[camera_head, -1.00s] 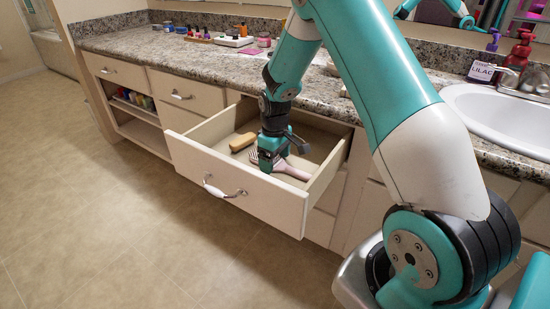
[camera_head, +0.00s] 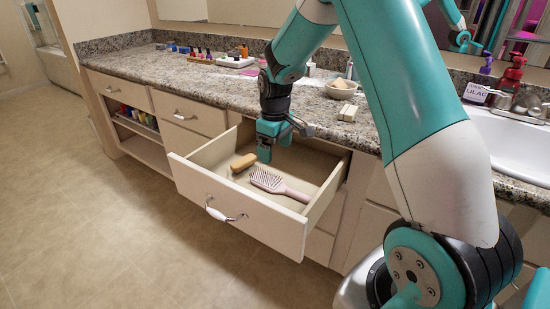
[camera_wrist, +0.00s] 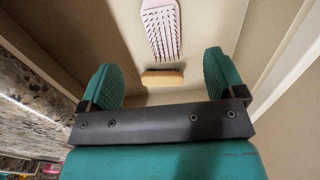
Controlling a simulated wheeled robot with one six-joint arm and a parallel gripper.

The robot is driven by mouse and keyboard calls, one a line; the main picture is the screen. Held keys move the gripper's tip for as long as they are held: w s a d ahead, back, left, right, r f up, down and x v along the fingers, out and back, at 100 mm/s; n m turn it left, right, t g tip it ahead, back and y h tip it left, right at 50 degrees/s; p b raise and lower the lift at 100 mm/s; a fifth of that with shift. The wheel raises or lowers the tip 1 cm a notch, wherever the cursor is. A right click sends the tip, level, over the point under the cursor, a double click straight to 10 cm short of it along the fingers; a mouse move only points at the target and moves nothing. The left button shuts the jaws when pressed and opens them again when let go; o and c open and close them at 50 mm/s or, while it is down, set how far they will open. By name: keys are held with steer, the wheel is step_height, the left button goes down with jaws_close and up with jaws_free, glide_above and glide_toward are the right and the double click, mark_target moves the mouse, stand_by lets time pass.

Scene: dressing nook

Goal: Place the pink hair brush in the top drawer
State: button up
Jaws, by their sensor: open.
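The pink hair brush (camera_head: 280,185) lies bristles up on the floor of the open top drawer (camera_head: 247,203), with its handle toward the right. It also shows in the wrist view (camera_wrist: 161,28), apart from the fingers, with its handle cut off by the top edge. A tan wooden brush (camera_head: 243,162) lies beside it in the drawer, and in the wrist view (camera_wrist: 163,78) it appears between the brush and my gripper. My gripper (camera_head: 265,155) is above the back part of the drawer. In the wrist view its two teal fingers (camera_wrist: 164,80) are spread apart with nothing between them.
The granite counter (camera_head: 215,82) runs behind the drawer, with nail polish bottles (camera_head: 200,54), a bowl (camera_head: 341,89) and small blocks (camera_head: 348,112) on it. The sink (camera_head: 515,145) is at the right. The floor (camera_head: 110,220) in front is clear.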

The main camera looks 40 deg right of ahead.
steer(key=s+a+r+n+y, duration=0.1)
steer(key=s+a+r, duration=0.5)
steer(key=a, duration=0.2)
steer(key=s+a+r+n+y, duration=0.1)
steer(key=s+a+r, duration=0.4)
steer(key=a, duration=0.3)
steer(key=s+a+r+y, duration=0.1)
steer(key=s+a, duration=0.3)
steer(key=s, duration=0.4)
steer(key=s+a+r+n+y, duration=0.1)
steer(key=s+a, duration=0.3)
steer(key=s, duration=0.4)
steer(key=shift+s+r, duration=0.25)
steer(key=shift+r, duration=0.65)
